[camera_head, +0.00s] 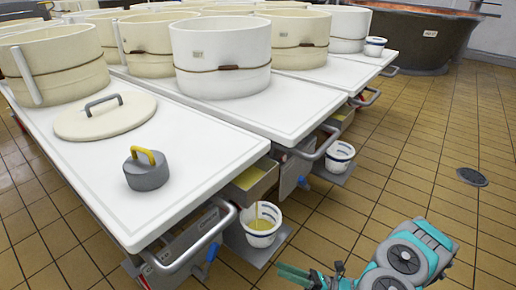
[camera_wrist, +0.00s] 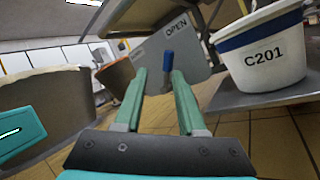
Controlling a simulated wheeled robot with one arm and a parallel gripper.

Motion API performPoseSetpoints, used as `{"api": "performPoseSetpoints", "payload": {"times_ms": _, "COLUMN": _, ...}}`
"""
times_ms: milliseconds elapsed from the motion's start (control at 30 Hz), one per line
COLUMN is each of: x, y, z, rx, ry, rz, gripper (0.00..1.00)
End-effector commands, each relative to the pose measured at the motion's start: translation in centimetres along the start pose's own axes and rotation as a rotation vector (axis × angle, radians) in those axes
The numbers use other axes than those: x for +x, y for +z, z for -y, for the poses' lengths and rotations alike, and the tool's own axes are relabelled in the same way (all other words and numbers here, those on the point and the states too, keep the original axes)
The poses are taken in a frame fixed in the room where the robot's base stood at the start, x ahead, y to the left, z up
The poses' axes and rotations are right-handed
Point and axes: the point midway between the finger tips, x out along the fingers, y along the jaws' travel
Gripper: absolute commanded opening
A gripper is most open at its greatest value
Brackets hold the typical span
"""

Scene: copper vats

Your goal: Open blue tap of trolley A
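In the wrist view, a blue tap handle (camera_wrist: 168,60) stands upright against a grey plate (camera_wrist: 155,45) marked OPEN. My gripper (camera_wrist: 158,76) is open, its two green fingers apart and pointing at the handle. The handle shows between the fingertips; I cannot tell whether they touch it. In the head view, my gripper (camera_head: 283,269) is low at the bottom, right of the nearest white trolley (camera_head: 190,190). One blue tap (camera_head: 212,252) hangs under that trolley's edge, and another blue tap (camera_head: 303,182) is farther back. No trolley letter is readable.
A white bucket (camera_head: 262,238) receives a thin yellow stream in the head view. A bucket labelled C201 (camera_wrist: 265,62) is close on the right in the wrist view. A second bucket (camera_head: 340,165) stands behind. Tiled floor (camera_head: 395,150) is open to the right, with a drain (camera_head: 472,177).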

Motion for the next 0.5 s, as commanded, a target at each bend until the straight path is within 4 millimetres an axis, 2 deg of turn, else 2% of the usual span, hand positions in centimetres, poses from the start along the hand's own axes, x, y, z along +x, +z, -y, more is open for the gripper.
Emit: {"api": "performPoseSetpoints", "payload": {"times_ms": 500, "x": 3.3, "y": 2.4, "z": -2.6, "rx": -0.084, "ry": 0.121, "rz": -0.091, "gripper": 0.39}}
